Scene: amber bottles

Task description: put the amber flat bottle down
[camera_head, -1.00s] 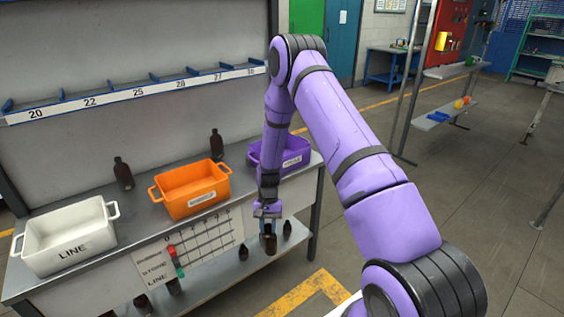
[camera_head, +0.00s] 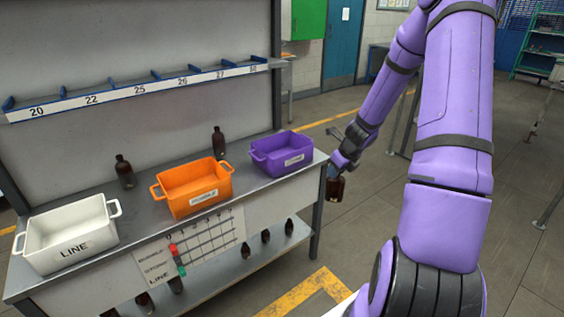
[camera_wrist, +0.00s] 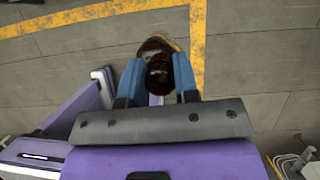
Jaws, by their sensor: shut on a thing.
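The amber flat bottle (camera_head: 335,188) is dark brown and hangs below my gripper (camera_head: 338,168), to the right of the workbench's right end in the head view. My gripper is shut on it and tilted. In the wrist view the bottle (camera_wrist: 158,62) sits between the two blue fingers of my gripper (camera_wrist: 157,75), with floor behind it. The bottle's upper part is partly hidden by the fingers.
The workbench (camera_head: 140,212) carries a white LINE bin (camera_head: 70,240), an orange bin (camera_head: 195,188) and a purple bin (camera_head: 283,155). Two dark bottles (camera_head: 125,172) (camera_head: 218,143) stand behind them. Several bottles stand on the lower shelf (camera_head: 225,272).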

